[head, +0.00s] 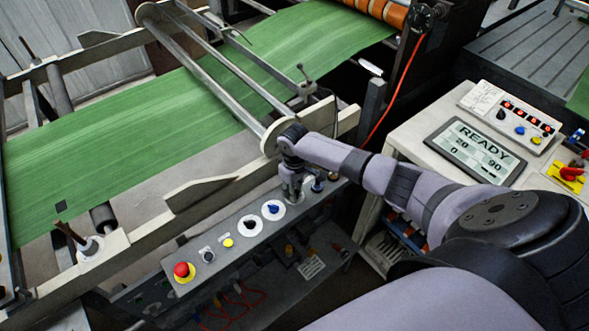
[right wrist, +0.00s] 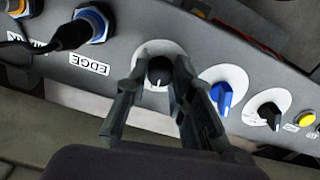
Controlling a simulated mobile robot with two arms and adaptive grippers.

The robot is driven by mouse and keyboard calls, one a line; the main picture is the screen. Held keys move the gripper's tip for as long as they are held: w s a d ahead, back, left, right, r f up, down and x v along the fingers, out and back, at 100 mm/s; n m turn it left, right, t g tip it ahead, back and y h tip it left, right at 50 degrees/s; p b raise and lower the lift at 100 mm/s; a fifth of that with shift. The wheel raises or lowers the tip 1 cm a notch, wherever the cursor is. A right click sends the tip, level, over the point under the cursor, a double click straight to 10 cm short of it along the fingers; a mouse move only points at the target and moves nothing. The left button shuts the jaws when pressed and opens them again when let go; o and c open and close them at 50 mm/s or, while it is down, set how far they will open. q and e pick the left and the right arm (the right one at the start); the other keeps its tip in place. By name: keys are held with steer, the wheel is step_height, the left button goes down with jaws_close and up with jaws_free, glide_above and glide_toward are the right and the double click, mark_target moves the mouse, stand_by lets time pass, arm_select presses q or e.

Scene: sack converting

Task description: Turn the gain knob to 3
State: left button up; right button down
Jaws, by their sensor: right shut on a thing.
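A small round black knob (right wrist: 159,73) on a white round dial plate (right wrist: 148,118) shows between the fingers in the right wrist view. It has a short white pointer mark on its lower side. My right gripper (right wrist: 158,84) is shut on this knob, one finger on either side. The dial's scale and label are too blurred or covered to read. In the head view the right gripper (head: 294,193) points down onto the grey control panel (head: 300,219) and hides most of the knob. My left gripper is not in view.
Beside the knob are a blue knob (head: 273,208), a black knob (head: 250,226), a yellow button (head: 228,243) and a red stop button (head: 182,270). A blue connector (right wrist: 92,22) with a cable, labelled EDGE, sits close on the other side. A roller frame stands behind.

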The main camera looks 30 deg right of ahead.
steer(key=shift+m+p, duration=0.5)
steer(key=shift+m, duration=0.3)
steer(key=c, duration=1.4)
jaws_free()
steer(key=shift+o, duration=0.2)
step_height(320, 180, up, 12)
